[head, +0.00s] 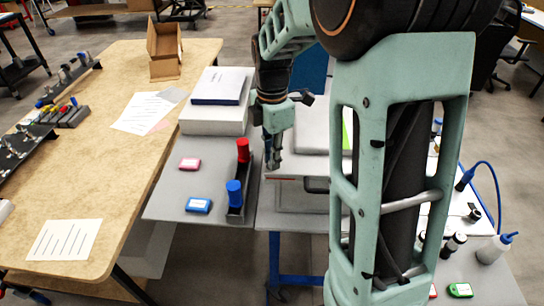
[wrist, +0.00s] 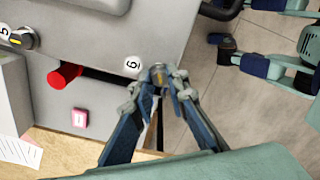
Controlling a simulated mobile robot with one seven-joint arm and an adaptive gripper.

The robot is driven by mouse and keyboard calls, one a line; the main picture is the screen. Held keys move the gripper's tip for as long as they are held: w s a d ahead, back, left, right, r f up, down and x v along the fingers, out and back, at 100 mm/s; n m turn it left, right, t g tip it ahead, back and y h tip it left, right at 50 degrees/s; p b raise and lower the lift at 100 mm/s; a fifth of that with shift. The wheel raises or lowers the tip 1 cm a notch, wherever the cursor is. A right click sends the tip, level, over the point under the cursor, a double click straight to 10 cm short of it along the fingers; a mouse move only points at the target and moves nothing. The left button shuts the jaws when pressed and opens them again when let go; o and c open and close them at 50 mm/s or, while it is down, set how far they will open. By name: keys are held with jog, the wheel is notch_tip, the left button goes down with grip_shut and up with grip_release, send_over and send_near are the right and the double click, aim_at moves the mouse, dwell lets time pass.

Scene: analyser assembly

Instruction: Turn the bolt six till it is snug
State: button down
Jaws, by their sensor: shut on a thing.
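Bolt six (wrist: 158,72) shows in the wrist view as a small round head with a yellowish mark, at the edge of a grey analyser panel (wrist: 110,30). A round white label (wrist: 132,65) with a single digit, seen turned, is beside it. My gripper (wrist: 159,82) is shut on the bolt head, one fingertip on each side. In the head view my gripper (head: 273,158) points down at the left edge of the grey analyser (head: 292,196); the bolt is hidden there. The bolt's shank and seating cannot be seen.
Another bolt (wrist: 20,38) shows at the panel's upper left in the wrist view. Left of my gripper stand a red-capped cylinder (head: 243,150) and a blue-capped one (head: 234,192) in a dark holder. A white box (head: 215,118) with a dark-blue book lies behind.

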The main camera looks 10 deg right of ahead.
jog(key=m, duration=0.5)
jog(key=shift+m, duration=0.3)
jog(key=m, duration=0.5)
jog(key=shift+m, duration=0.3)
jog(key=m, duration=0.4)
jog(key=shift+r, duration=0.1)
jog(key=m, duration=0.5)
jog(key=shift+w+m, duration=0.1)
jog(key=shift+m, duration=0.3)
jog(key=m, duration=1)
jog(key=shift+r+m+p, duration=0.1)
jog(key=shift+m+p, duration=0.2)
jog(key=shift+m, duration=0.1)
jog(key=m+p, duration=0.1)
jog(key=m, duration=0.4)
jog(key=shift+m, duration=0.3)
jog(key=m+p, duration=0.2)
jog(key=m, duration=0.2)
jog(key=shift+m, duration=0.3)
